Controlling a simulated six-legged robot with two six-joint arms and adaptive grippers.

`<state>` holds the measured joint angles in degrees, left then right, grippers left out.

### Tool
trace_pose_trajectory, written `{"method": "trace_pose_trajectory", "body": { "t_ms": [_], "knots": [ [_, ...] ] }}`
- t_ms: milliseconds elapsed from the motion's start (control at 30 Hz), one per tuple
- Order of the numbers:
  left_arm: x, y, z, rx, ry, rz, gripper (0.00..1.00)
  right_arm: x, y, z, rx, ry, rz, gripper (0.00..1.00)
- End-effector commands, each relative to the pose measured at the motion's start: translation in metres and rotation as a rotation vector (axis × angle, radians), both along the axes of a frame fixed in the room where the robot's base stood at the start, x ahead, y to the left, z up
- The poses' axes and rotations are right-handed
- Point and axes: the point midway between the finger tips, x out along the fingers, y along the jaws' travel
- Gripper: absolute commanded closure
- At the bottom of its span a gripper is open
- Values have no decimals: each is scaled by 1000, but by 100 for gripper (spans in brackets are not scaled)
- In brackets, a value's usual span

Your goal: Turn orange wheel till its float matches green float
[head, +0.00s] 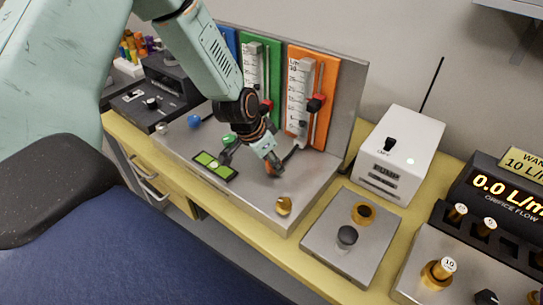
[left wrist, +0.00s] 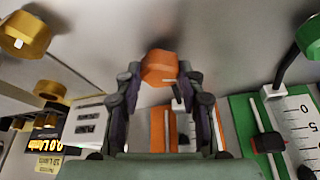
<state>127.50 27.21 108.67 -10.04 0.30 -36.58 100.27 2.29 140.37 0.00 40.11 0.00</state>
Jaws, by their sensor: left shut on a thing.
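The orange wheel (left wrist: 158,66) sits between the fingertips of my left gripper (left wrist: 160,78) in the left wrist view. In the head view my left gripper (head: 273,166) is shut on the wheel and mostly hides it. The orange panel (head: 329,85) carries a scale and a red-and-black float (head: 316,103) about mid-height. The green panel (head: 274,65) carries a red float (head: 265,106), partly hidden by my arm. The orange float appears higher on its panel than the green one. My right gripper is not in view.
A green knob (head: 229,139), a blue knob (head: 194,120) and a gold knob (head: 284,206) stand on the same metal base. A small level-like green display (head: 211,164) lies in front. A white box (head: 400,150) with an antenna stands to the right.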

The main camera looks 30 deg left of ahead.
Motion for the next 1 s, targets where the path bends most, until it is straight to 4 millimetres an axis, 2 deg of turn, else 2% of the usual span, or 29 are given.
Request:
{"method": "trace_pose_trajectory", "body": {
  "t_ms": [33, 567, 1000],
  "knots": [
    [-5, -1, -1, -1, 14, 10, 92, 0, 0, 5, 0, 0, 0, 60],
    [-6, -3, -1, 1, 17, 170, 92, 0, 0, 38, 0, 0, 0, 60],
    [-6, -5, 2, 3, 16, 501, 92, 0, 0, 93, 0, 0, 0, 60]
  ]
}}
